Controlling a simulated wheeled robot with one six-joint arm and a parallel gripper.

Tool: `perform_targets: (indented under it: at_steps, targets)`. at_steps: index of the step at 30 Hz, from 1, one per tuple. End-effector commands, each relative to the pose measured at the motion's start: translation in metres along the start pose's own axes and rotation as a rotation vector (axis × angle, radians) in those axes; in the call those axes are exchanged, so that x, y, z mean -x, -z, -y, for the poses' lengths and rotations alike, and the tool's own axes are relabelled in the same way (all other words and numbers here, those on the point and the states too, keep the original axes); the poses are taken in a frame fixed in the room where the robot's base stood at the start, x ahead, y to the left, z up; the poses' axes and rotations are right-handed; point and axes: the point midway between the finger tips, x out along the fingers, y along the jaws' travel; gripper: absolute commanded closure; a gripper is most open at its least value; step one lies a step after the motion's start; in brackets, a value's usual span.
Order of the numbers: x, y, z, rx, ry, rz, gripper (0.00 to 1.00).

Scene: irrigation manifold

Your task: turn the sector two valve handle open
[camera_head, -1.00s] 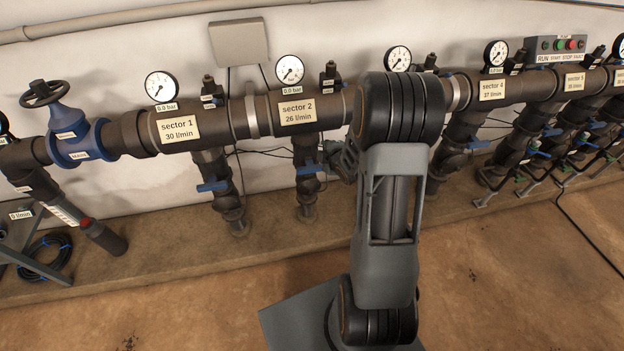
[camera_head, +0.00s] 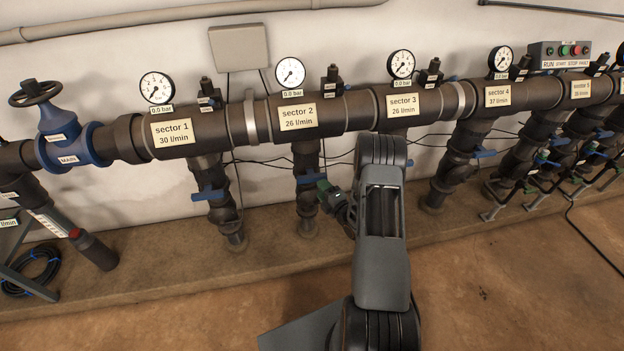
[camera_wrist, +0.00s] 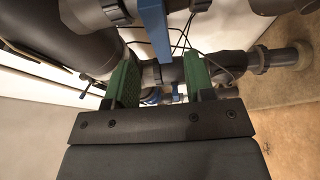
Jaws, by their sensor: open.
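The sector two valve handle (camera_head: 308,177) is a blue lever on the pipe below the "sector 2" label (camera_head: 298,117) in the head view. My gripper (camera_head: 327,187) is just right of it, with a green finger showing close to the lever's right end; contact cannot be told. In the wrist view, the two green fingers of my gripper (camera_wrist: 160,62) are apart and empty. A blue lever (camera_wrist: 153,28), which looks like the sector two handle, stands ahead between their lines. Its lower end shows near the gap.
The sector 1 handle (camera_head: 208,195) is to the left, on its own pipe. The sector 2 gauge (camera_head: 290,73) reads 0.0 bar. Thin black cables hang behind the pipes. The floor (camera_head: 480,290) in front is clear.

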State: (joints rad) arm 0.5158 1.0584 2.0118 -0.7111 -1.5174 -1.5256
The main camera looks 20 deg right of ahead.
Motion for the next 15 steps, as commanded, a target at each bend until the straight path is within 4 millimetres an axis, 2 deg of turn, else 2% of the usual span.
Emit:
perform_targets:
  at_steps: [6, 15]
  targets:
    - [-0.039, 0.001, 0.0, 0.001, -0.001, -0.002, 0.51]
    - [-0.067, 0.0, 0.0, -0.001, 0.0, 0.001, 0.51]
